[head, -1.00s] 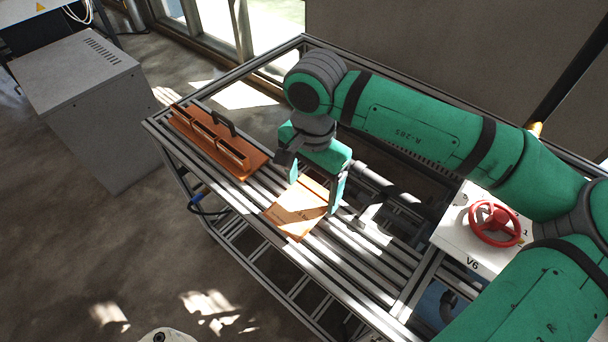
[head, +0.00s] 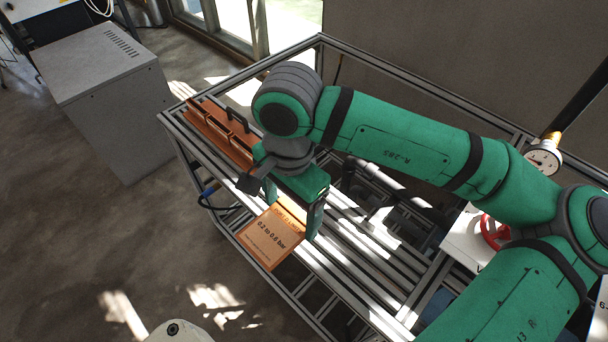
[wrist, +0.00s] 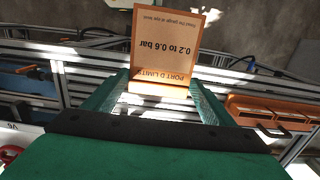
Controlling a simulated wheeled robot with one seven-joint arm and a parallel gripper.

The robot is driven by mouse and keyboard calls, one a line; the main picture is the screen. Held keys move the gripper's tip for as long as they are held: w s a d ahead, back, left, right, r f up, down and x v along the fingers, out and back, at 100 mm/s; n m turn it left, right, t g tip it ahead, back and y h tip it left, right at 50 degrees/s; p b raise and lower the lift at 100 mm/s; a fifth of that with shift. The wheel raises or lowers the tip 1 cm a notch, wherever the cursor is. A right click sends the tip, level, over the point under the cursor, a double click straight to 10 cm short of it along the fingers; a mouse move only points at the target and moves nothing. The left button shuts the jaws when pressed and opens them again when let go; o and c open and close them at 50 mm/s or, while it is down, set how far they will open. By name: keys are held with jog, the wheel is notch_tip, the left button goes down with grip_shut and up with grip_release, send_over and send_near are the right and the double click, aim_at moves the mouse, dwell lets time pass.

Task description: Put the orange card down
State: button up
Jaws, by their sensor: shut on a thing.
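The orange card (head: 270,240) has dark print, "PORT D LIMITS" and "0.2 to 0.6 bar". My gripper (head: 293,213) is shut on its top end, with one finger on each side. In the wrist view the card (wrist: 166,42) sticks out from between the fingertips (wrist: 160,88), its print upside down. In the head view the card's lower part overlaps the front edge of the slatted metal bench (head: 345,265). It appears to be held above the slats; the exact gap cannot be told.
An orange slotted holder with a dark handle (head: 215,128) stands at the bench's left end. A red handwheel (head: 493,233) on a white panel and a round gauge (head: 543,157) are at the right. Bare slats lie right of the card. A grey cabinet (head: 115,100) stands beyond the bench's left end.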

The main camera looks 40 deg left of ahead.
jog(key=shift+s+a, duration=0.25)
jog(key=shift+s, duration=0.4)
jog(key=shift+a+f, duration=0.1)
jog(key=shift+a, duration=0.1)
jog(key=w+a+f, duration=0.2)
jog(key=w+f, duration=0.1)
jog(key=w+a+f, duration=0.2)
jog(key=w+a, duration=0.1)
jog(key=w+a+f, duration=0.2)
jog(key=w+f, duration=0.1)
jog(key=w, duration=0.1)
jog(key=shift+a+f, duration=0.15)
jog(key=shift+f, duration=0.2)
jog(key=shift+w+a+f, duration=0.1)
jog(key=shift+w+f, duration=0.05)
jog(key=shift+f, duration=0.1)
jog(key=shift+w+a+f, duration=0.1)
jog(key=shift+f, duration=0.8)
jog(key=shift+w+a+f, duration=0.1)
jog(key=shift+f, duration=0.8)
jog(key=shift+f, duration=0.15)
jog(key=o, duration=1)
